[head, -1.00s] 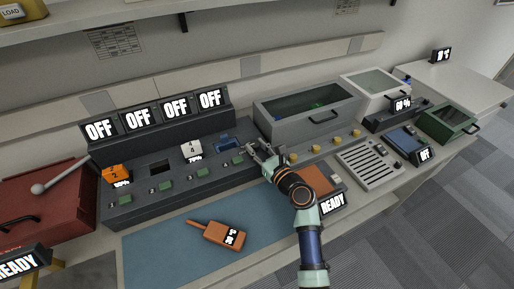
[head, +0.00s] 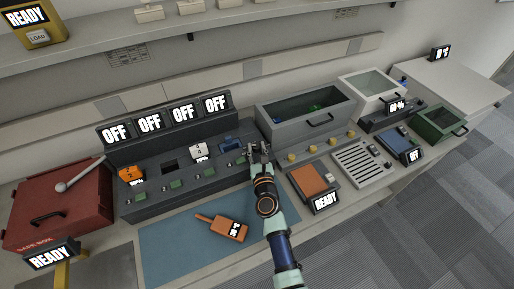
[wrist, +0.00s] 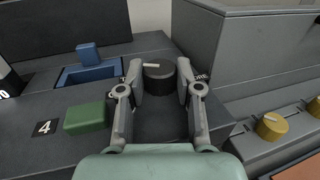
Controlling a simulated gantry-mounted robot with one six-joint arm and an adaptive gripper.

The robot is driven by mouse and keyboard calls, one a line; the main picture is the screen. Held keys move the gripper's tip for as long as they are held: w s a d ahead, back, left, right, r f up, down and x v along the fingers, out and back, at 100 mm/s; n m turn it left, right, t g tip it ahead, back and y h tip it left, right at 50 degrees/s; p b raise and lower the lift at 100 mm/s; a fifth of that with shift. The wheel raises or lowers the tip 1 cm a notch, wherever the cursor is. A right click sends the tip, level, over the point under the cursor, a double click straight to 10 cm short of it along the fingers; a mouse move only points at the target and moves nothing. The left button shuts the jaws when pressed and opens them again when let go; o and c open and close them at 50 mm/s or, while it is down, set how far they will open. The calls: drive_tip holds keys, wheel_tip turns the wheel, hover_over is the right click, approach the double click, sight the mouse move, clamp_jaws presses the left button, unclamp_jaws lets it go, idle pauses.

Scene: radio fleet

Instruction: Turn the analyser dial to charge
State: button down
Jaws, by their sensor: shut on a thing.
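The analyser (head: 180,195) is a long dark grey console with several numbered slots, green buttons and a raised row of screens (head: 183,115), all reading OFF. Its dial (wrist: 158,80) is a round black knob at the right end, with a white pointer mark on top lying roughly crosswise in the wrist view. Labels on both sides of it are partly covered by my fingers, so I cannot read them fully. My gripper (wrist: 163,76) has one finger on each side of the dial and is shut on it. In the head view my gripper (head: 259,150) covers the dial.
A blue slot (wrist: 90,75) and a green button (wrist: 87,117) lie to the left. An orange radio (head: 228,228) lies on the blue mat (head: 165,255) in front.

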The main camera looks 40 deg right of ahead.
drive_tip(key=c, duration=0.8)
unclamp_jaws()
drive_tip(key=shift+o, duration=0.2)
